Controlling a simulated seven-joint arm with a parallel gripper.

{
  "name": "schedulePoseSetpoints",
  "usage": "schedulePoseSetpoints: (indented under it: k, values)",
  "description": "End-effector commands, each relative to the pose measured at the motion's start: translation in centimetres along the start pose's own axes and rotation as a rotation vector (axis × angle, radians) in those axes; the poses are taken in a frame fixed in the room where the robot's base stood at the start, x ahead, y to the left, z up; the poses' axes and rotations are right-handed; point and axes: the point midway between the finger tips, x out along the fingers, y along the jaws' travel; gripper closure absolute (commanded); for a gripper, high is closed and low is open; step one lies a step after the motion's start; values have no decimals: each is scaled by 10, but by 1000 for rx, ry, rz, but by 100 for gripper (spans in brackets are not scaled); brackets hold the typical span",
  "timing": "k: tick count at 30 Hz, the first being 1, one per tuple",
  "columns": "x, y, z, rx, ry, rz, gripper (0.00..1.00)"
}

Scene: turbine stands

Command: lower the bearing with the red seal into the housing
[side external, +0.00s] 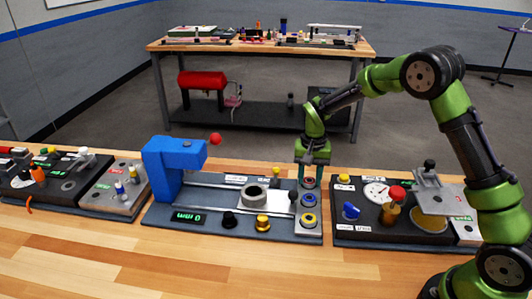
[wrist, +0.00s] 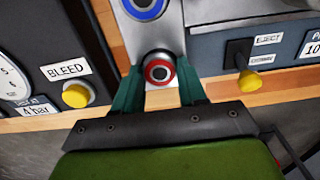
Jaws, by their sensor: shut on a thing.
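The bearing with the red seal (wrist: 159,71) is a small metal ring with a red band and a dark centre. It sits between the two fingertips of my gripper (wrist: 160,84), which is shut on it. In the side view the red-sealed bearing (side external: 308,183) is at the back end of a pale strip, under my gripper (side external: 312,172). I cannot tell whether it touches the strip. The likely housing, a grey open-topped cylinder (side external: 253,203), stands left of my gripper on the middle station. Nothing shows inside its dark opening.
A blue-sealed bearing (side external: 309,199) and a yellow-sealed one (side external: 309,220) sit on the same strip, towards the front. A blue press-like frame (side external: 170,165) with a red ball (side external: 215,139) stands left of the cylinder. A panel with a gauge (side external: 377,193) lies to the right.

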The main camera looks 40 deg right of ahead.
Motion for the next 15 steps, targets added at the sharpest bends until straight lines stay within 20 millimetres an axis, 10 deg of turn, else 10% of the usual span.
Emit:
schedulePoseSetpoints:
  k: [15]
  values:
    - [-14,0,0,-1,2,-1,100]
